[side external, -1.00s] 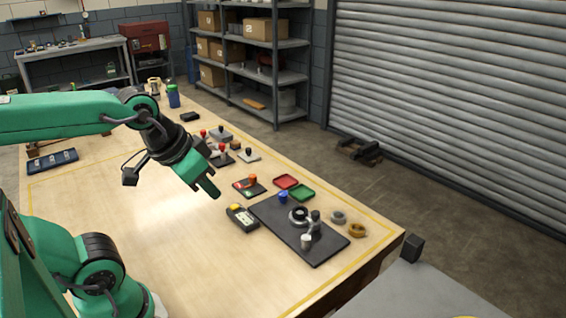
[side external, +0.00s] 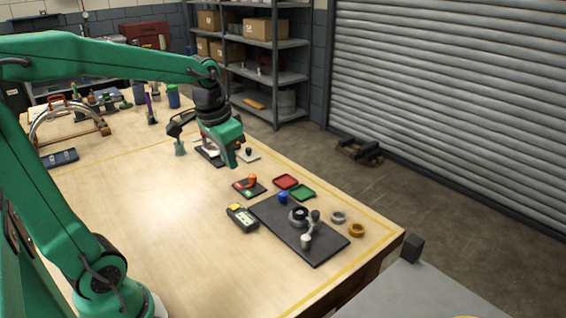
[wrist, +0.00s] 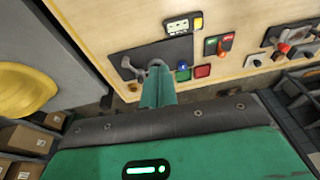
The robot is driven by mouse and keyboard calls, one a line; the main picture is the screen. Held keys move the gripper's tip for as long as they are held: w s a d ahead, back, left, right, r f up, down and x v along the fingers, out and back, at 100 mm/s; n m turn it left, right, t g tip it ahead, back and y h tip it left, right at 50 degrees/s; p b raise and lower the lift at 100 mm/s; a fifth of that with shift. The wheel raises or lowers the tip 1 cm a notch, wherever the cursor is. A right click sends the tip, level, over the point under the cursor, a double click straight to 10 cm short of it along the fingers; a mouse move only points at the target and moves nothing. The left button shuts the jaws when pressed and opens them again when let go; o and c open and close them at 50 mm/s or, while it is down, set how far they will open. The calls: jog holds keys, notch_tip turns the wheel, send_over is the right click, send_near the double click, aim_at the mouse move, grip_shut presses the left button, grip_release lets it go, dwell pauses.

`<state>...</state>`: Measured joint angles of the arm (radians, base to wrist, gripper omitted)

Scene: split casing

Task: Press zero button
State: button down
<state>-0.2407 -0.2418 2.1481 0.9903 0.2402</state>
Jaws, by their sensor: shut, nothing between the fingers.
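A small dark device (side external: 243,220) with a pale face lies on the table, left of the black plate. A yellow button (side external: 235,208) is at its far end; I see no readable label on it. In the wrist view the device (wrist: 178,26) is near the top, with the yellow button (wrist: 198,22) at its right end. My gripper (side external: 233,162) is shut and empty, pointing down above the table, beyond the device and apart from it. Its green fingers (wrist: 160,75) overlap the black plate in the wrist view.
The black plate (side external: 278,230) carries a grey fixture (side external: 299,215). Red (side external: 286,181) and green (side external: 302,192) trays and a small board with an orange-red knob (side external: 250,185) lie near the gripper. Two rings sit by the right edge. The table's left middle is clear.

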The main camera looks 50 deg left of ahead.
aim_at(235, 206)
jog(key=w+a+f+g, duration=0.1)
jog(key=w+a+f, duration=0.2)
jog(key=a, duration=0.3)
jog(key=w+a+f+g, duration=0.1)
jog(key=w+a+f, duration=0.2)
jog(key=a, duration=0.3)
jog(key=shift+w+f+g+h, duration=0.3)
jog(key=shift+f+g, duration=0.1)
jog(key=shift+f, duration=0.25)
jog(key=shift+f, duration=0.1)
notch_tip(235, 206, down, 14)
jog(key=shift+r, duration=0.1)
dwell(0.3)
